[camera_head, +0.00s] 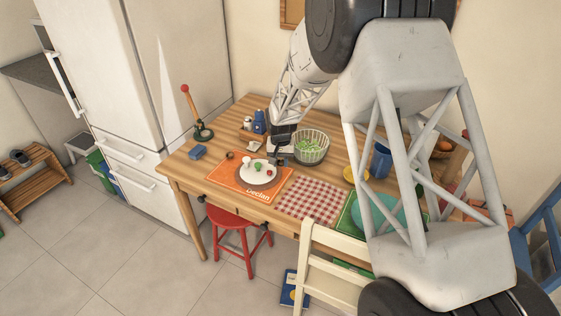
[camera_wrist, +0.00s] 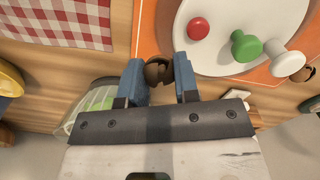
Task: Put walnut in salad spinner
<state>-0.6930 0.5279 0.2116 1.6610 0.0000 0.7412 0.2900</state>
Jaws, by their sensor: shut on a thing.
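My gripper (camera_wrist: 158,78) is shut on a brown walnut (camera_wrist: 157,70), held between its two blue fingertips. Whether the walnut touches the table or hangs just above it I cannot tell. The salad spinner (camera_head: 318,159), a clear ribbed bowl with green leaves inside, stands on the table just right of my gripper (camera_head: 277,157) in the head view. In the wrist view the spinner (camera_wrist: 84,97) shows at lower left, partly hidden by my gripper. The held walnut is hidden in the head view.
A white plate (camera_wrist: 227,62) with red, green and white knobs lies on an orange mat (camera_head: 225,172) beside my gripper. Another brown round thing (camera_wrist: 302,74) lies at the far right. A blue bottle (camera_head: 259,122) stands behind my gripper; a checked cloth (camera_head: 312,200) lies in front.

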